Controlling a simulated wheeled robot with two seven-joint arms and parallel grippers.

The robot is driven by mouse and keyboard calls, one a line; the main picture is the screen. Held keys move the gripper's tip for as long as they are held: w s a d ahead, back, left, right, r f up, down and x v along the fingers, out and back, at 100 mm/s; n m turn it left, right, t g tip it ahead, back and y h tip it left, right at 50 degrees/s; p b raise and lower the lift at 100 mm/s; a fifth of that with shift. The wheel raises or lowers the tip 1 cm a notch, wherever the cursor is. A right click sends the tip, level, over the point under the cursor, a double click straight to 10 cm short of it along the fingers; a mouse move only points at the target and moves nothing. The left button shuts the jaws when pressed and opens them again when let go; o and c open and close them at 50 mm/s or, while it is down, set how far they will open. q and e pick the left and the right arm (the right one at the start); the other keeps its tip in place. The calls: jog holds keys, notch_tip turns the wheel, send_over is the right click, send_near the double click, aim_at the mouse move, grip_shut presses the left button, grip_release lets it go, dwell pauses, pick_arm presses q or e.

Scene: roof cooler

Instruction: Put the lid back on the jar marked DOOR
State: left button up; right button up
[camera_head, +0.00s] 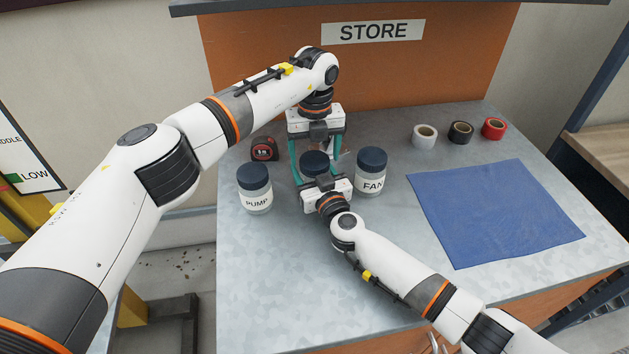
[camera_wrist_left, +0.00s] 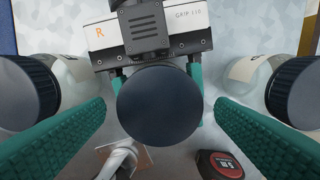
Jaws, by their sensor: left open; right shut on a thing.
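A round dark lid (camera_head: 314,160) is at the middle of the bench, centred in the left wrist view (camera_wrist_left: 160,105). It lies over the middle jar, whose body and marking are hidden; I cannot see how the lid is seated. My left gripper (camera_head: 316,166) points down from above, its teal fingers open on either side of the lid, apart from it in the left wrist view. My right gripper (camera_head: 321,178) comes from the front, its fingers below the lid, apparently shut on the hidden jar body. The PUMP jar (camera_head: 256,198) stands left and the FAN jar (camera_head: 370,182) right, both with dark lids.
A tape measure (camera_head: 264,148) lies behind the PUMP jar. Tape rolls, white (camera_head: 425,136), black (camera_head: 461,132) and red (camera_head: 494,128), stand at the back right. A blue cloth (camera_head: 495,215) covers the right side.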

pick_arm(q)
jog(key=shift+f, duration=0.7)
jog(key=c, duration=1)
jog(key=m, duration=0.9)
jog(key=shift+m, duration=0.3)
